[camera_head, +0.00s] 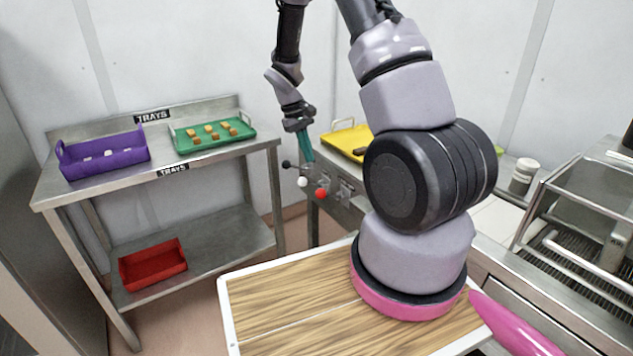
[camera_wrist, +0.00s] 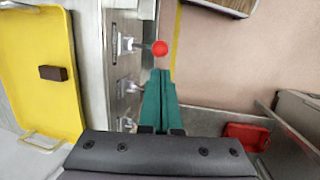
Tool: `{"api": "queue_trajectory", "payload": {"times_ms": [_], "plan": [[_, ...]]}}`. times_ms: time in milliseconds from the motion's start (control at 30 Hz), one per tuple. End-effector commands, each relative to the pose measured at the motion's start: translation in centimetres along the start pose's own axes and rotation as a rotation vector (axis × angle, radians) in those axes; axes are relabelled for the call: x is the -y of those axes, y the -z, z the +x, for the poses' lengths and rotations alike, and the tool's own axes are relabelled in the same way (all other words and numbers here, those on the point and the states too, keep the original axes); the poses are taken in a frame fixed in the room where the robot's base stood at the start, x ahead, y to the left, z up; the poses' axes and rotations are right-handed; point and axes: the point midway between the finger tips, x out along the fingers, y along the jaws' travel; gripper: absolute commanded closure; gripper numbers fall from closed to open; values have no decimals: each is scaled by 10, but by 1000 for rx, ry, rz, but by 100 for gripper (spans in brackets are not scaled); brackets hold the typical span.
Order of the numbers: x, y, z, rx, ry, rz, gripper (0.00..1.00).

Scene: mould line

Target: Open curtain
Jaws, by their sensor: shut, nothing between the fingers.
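No curtain can be made out in either view. A panel on the front of the steel counter carries levers with a black knob (camera_head: 286,164), a white knob (camera_head: 302,182) and a red knob (camera_head: 321,193). My gripper (camera_head: 309,158) has teal fingers, shut and empty, pointing down close to the black and white knobs. In the wrist view the red knob (camera_wrist: 160,47) shows just beyond the shut fingertips (camera_wrist: 160,72). The black and white knobs are hidden there; whether the fingers touch any lever cannot be told.
A yellow tray (camera_head: 337,140) lies on the counter behind the levers. A steel table (camera_head: 207,158) at left bears a purple tray (camera_head: 70,165) and a green tray (camera_head: 236,135); a red tray (camera_head: 135,274) is on its lower shelf. Open floor lies between table and counter.

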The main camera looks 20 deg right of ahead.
Motion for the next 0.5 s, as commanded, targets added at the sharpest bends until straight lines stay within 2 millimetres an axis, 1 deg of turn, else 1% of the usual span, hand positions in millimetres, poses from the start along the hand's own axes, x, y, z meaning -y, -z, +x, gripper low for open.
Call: {"api": "queue_trajectory", "payload": {"times_ms": [33, 200, 400, 500], "plan": [[0, -1, 13, 5, 1, 1, 100], [0, -1, 50, 5, 1, 1, 100], [0, -1, 82, 2, 1, 1, 100], [0, 0, 92, 1, 1, 2, 100]]}}
